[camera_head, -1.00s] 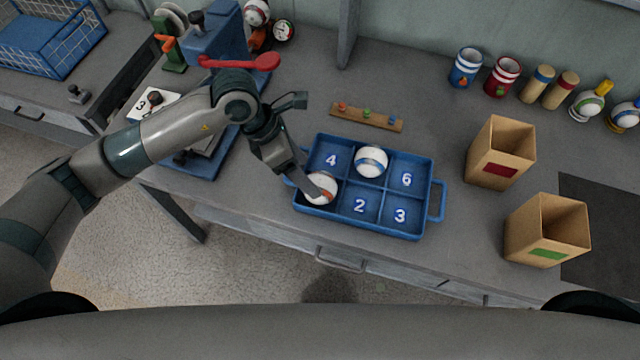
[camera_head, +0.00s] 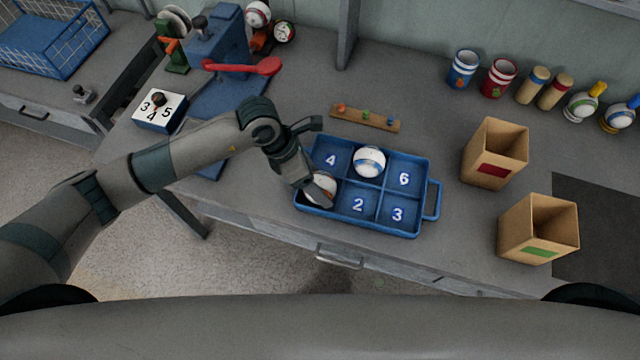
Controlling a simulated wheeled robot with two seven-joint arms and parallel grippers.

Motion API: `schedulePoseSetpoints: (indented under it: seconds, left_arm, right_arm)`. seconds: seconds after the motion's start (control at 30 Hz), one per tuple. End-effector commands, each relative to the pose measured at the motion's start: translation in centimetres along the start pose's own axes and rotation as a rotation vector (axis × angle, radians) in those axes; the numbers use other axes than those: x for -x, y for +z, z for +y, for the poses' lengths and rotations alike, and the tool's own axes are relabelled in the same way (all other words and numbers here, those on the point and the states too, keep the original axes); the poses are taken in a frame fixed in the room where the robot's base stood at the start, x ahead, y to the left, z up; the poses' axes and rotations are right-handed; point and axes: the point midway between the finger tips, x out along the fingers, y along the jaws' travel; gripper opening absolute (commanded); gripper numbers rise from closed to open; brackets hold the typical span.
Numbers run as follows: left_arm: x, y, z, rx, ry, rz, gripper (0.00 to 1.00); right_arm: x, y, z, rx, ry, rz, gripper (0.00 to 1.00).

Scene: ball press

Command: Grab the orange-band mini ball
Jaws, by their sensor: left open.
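The orange-band mini ball (camera_head: 319,193) is white with an orange patch and sits in the front left compartment of the blue tray (camera_head: 434,200). My left gripper (camera_head: 318,186) is at this ball, its fingers over and beside it, and hides part of it. The jaws are open; whether a finger touches the ball I cannot tell. A second white ball with a blue band (camera_head: 369,161) sits in the back middle compartment. Compartments marked 4, 6, 2 and 3 are empty. My right gripper is not in view.
A blue press (camera_head: 222,60) with a red lever (camera_head: 243,67) stands behind my left arm. A wooden strip with coloured pegs (camera_head: 365,117) lies behind the tray. Two cardboard boxes, red-marked (camera_head: 495,152) and green-marked (camera_head: 538,228), stand right. Cups and cylinders line the back.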

Motion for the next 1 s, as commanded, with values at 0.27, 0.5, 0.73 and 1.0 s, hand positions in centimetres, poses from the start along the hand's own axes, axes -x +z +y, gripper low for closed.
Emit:
schedulePoseSetpoints:
  seconds: [0.27, 0.5, 0.73, 1.0]
  left_arm:
    - [0.1, 0.0, 0.0, 0.000, 0.000, 0.000, 0.60]
    - [0.1, 0.0, 0.0, 0.000, 0.000, 0.000, 0.39]
    - [0.1, 0.1, 0.0, 0.000, 0.000, -0.001, 0.39]
    - [1.8, 0.8, -0.3, -0.003, 0.002, -0.003, 0.39]
  right_arm:
    - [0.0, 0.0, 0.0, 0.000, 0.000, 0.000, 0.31]
    - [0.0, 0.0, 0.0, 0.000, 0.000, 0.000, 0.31]
    - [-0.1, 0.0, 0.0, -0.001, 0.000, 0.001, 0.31]
    - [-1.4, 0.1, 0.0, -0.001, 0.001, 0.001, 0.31]
